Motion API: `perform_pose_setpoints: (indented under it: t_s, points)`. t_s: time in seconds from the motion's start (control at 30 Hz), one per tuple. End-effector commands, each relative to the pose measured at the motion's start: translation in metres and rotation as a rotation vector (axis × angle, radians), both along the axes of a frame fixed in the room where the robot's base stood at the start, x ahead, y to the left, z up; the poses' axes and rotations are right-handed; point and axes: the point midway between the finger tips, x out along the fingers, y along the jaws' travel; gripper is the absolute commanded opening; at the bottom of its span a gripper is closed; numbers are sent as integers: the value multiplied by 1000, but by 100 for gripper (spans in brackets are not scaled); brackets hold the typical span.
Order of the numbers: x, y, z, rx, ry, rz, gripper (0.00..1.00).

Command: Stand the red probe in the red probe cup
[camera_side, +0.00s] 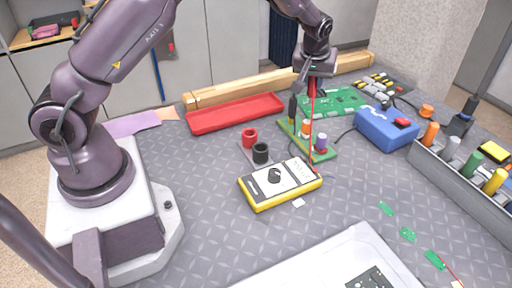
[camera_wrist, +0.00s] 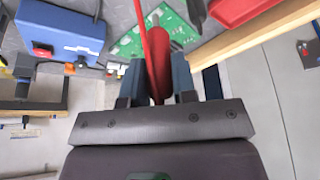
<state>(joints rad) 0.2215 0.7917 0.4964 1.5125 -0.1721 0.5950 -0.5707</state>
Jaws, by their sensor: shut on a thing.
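The red probe (camera_wrist: 157,50) is clamped between the fingers of my gripper (camera_wrist: 160,85) in the wrist view. In the side view my gripper (camera_side: 314,78) is shut on the probe, which hangs roughly upright with its red lead (camera_side: 312,130) running down toward the multimeter. The red probe cup (camera_side: 249,137) stands on a small grey base to the left of my gripper, beside the black cup (camera_side: 261,153). The yellow multimeter (camera_side: 280,183) lies in front of the cups. My gripper is well above the table and apart from the red cup.
A green stand (camera_side: 322,154) with several small parts is below my gripper. A red tray (camera_side: 235,114) and wooden rail (camera_side: 230,92) lie behind the cups. A blue box (camera_side: 386,130) and a grey bin of coloured cylinders (camera_side: 460,177) are at right.

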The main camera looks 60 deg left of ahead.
Motion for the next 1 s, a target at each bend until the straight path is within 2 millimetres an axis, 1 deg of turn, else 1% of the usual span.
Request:
perform_pose_setpoints:
  t_s: [0.17,0.27,0.33,0.47,0.53,0.7,0.8,0.9,1.0]
  points:
    - [0,0,0,0,0,1,3]
    - [1,2,7,-3,-14,6,3]
    - [-6,7,14,-13,-19,22,3]
    - [-37,20,18,-30,-13,58,3]
    - [-60,27,16,-36,-9,70,3]
    - [-114,37,5,-38,-2,68,3]
    - [-139,37,-4,-34,4,56,3]
    - [-157,37,-11,-26,9,38,3]
    - [-165,37,-17,-12,12,17,3]
